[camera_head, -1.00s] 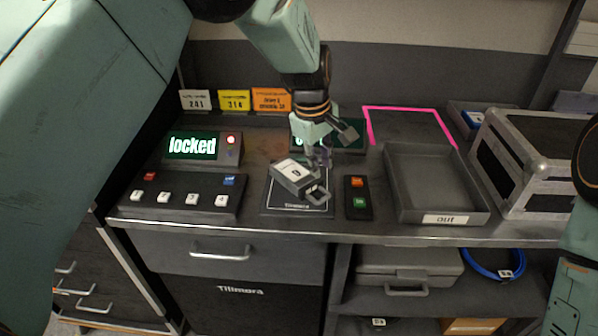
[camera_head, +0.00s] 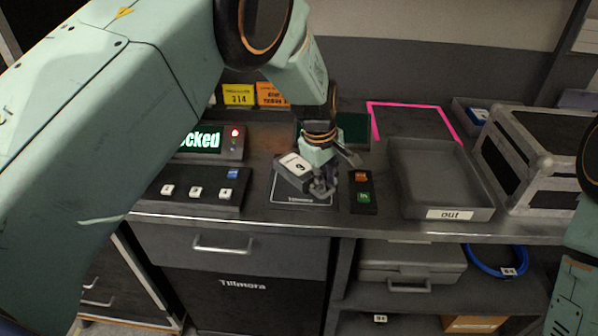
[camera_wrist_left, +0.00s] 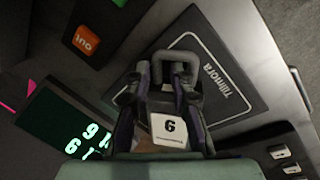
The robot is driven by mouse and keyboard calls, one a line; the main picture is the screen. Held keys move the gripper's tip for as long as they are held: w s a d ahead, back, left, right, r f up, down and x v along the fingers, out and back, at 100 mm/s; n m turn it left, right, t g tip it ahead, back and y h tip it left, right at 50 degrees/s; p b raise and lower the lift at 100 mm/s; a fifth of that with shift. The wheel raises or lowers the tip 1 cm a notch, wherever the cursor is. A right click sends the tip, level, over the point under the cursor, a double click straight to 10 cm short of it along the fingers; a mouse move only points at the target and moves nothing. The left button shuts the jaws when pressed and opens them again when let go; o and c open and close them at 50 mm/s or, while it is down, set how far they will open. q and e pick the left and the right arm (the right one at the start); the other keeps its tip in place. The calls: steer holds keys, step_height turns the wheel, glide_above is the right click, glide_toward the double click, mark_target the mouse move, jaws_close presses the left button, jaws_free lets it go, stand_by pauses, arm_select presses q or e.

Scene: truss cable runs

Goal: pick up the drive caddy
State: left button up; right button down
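The drive caddy (camera_head: 293,168) is a grey box with a white label and a loop handle. My left gripper (camera_head: 323,188) is down at the handle end and covers most of the handle in the head view. In the left wrist view the label reads 6 on the caddy (camera_wrist_left: 170,128), and the handle loop shows beyond the fingertips of my left gripper (camera_wrist_left: 163,75). The fingers lie close on both sides; whether they press on the caddy is unclear. My right gripper is out of view.
A button box (camera_head: 361,193) stands right of the pad. A grey tray labelled out (camera_head: 455,214), a pink outline (camera_head: 405,104) and a metal-edged case (camera_head: 545,155) are farther right. A keypad (camera_head: 200,190) and a partly covered green display (camera_head: 200,140) are left.

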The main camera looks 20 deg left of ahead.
arm_select(q)
steer(key=shift+w+d+f, duration=0.15)
steer(key=shift+w+f, duration=0.05)
steer(key=shift+w, duration=0.1)
jaws_close()
steer(key=shift+s+r, duration=0.1)
steer(key=shift+s, duration=0.05)
steer(key=w+d+p+v, duration=0.1)
steer(key=p+v, duration=0.3)
steer(key=v, duration=0.4)
steer(key=w+d+p+v, duration=0.1)
steer(key=p+v, duration=0.3)
steer(key=v, duration=0.3)
steer(key=shift+w+r, duration=0.4)
steer(key=shift+r, duration=0.35)
steer(key=shift+a, duration=0.15)
